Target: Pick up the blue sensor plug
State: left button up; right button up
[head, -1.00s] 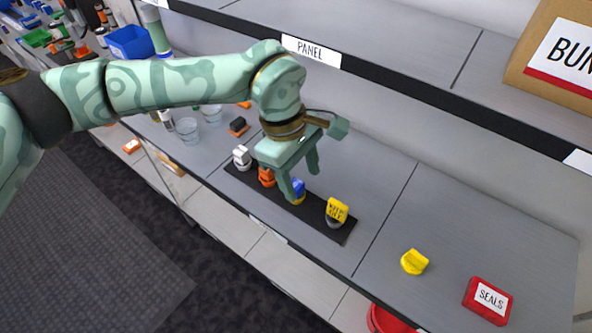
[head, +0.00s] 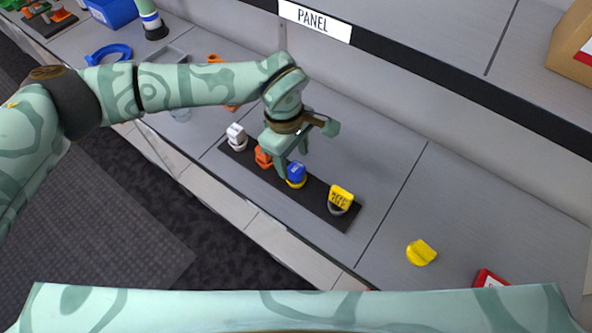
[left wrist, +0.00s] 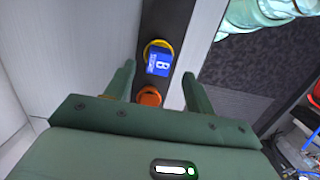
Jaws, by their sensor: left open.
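The blue sensor plug (head: 296,172) stands on a black strip (head: 317,203), with a yellow ring at its base. In the left wrist view the blue plug (left wrist: 159,60) shows a white mark on top and lies just beyond the fingertips, roughly midway between their lines. My left gripper (head: 292,161) is open and empty, with its fingers beside the blue plug on the orange plug's side. An orange plug (left wrist: 149,97) shows between its fingers. My right gripper is not in view.
On the strip also stand a white plug (head: 236,136), the orange plug (head: 263,157) and a yellow labelled plug (head: 341,198). A loose yellow piece (head: 421,252) and a red box (head: 488,279) lie to the right. The shelf marked PANEL (head: 314,17) runs behind.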

aim_at(296, 167)
pick_arm(q)
jog(key=f, duration=0.4)
jog(key=shift+s+d+f, duration=0.1)
jog(key=shift+d+f, duration=0.05)
jog(key=shift+d, duration=0.2)
jog(key=shift+f, duration=0.2)
jog(key=c, duration=1.1)
jog(key=shift+o, duration=0.2)
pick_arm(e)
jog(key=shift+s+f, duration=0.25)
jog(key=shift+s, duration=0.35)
